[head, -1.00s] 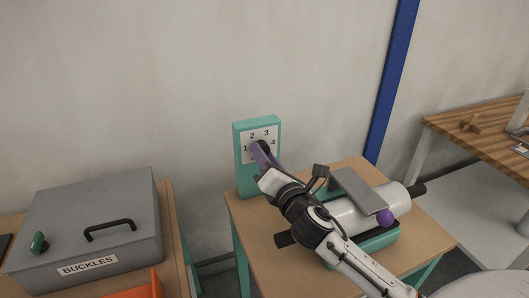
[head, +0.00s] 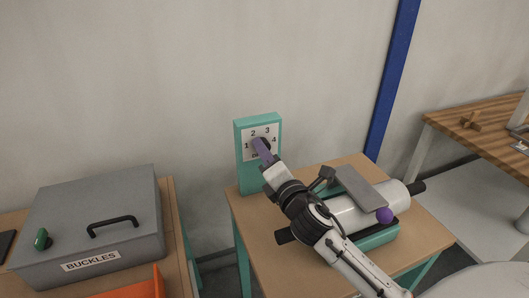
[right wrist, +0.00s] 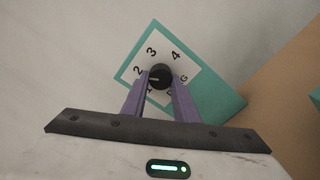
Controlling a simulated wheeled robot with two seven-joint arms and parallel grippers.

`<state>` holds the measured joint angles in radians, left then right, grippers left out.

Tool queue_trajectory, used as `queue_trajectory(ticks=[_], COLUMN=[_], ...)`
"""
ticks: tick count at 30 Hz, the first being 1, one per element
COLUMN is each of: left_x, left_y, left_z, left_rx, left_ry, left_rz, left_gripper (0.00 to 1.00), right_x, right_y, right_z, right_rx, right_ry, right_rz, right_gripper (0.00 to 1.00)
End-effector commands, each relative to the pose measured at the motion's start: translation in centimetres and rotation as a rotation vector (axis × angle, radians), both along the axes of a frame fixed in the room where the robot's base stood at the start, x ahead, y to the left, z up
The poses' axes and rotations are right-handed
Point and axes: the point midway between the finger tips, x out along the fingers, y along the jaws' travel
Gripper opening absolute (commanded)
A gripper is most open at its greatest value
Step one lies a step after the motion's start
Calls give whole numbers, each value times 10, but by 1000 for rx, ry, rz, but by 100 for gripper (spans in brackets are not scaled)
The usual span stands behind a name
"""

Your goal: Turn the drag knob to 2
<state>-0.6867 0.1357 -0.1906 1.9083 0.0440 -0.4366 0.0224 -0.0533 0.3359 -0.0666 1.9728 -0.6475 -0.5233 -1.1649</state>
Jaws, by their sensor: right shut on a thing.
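The drag knob (right wrist: 160,77) is black and round, on a white dial plate (right wrist: 186,72) marked 1 to 4 on a teal panel (head: 244,174). In the right wrist view its pale pointer line points left, between 1 and 2. My right gripper (head: 262,144) is shut on the knob, with one purple finger on each side; it also shows in the right wrist view (right wrist: 160,84). In the head view the fingers hide most of the knob. The 1 and the lettering below are partly covered in the wrist view. My left gripper is not in view.
A white roller with a grey plate (head: 358,187) and a purple ball (head: 384,215) sits on the wooden table (head: 272,247) beneath my right arm. A grey BUCKLES box (head: 70,232) stands at left. A blue post (head: 392,80) rises behind.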

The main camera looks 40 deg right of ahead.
Motion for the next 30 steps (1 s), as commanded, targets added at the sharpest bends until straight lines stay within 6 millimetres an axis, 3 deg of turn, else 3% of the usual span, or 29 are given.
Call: queue_trajectory(ticks=[2,3,6,17,27,30], left_x=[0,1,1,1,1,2], left_y=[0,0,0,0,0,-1], left_z=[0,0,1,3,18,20], left_rx=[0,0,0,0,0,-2], left_ry=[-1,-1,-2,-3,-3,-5], left_rz=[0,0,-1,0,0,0], left_gripper=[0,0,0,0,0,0], right_x=[0,0,0,0,1,1], right_y=[0,0,0,-1,2,3], right_z=[0,0,0,8,77,90], right_rx=[-1,-1,-2,-4,-5,-5], right_ry=[0,0,0,-1,-18,-14], right_rz=[0,0,0,-1,9,8], right_gripper=[4,33,45,45,45,45])
